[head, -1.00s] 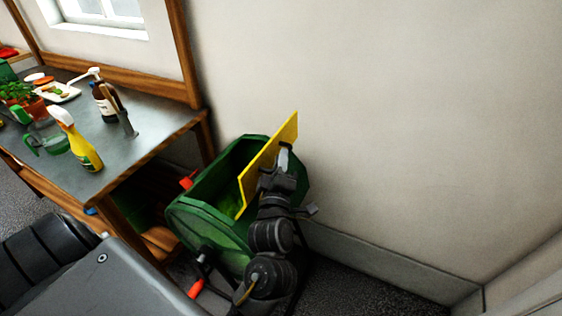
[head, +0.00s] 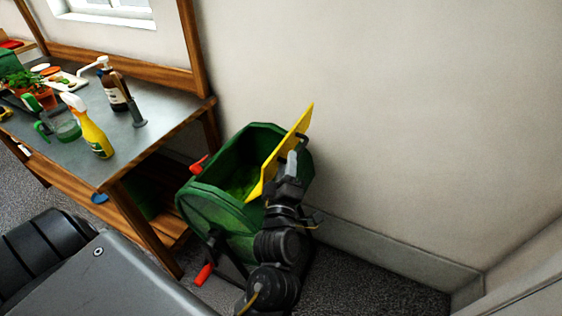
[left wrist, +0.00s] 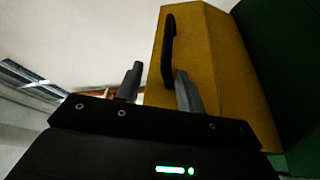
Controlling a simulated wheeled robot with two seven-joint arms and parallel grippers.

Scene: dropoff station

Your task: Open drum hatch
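The green drum (head: 215,212) stands on the floor beside the bench. Its yellow hatch (head: 278,160) stands raised and tilted, with the drum opening exposed and green matter (head: 240,186) inside. My left gripper (head: 291,163) is at the hatch's outer face, on the wall side. In the left wrist view the hatch (left wrist: 225,75) fills the right half and carries a black bar handle (left wrist: 168,50). My left gripper's fingers (left wrist: 157,88) are apart, with the handle's lower end close to the right finger. Whether they touch is unclear. My right gripper is not in view.
A metal-topped bench (head: 165,118) on the left holds a yellow spray bottle (head: 95,135), a brown pump bottle (head: 112,90), a watering can (head: 62,123) and a potted plant (head: 35,88). A plain wall (head: 400,120) stands behind the drum. Floor right of the drum is clear.

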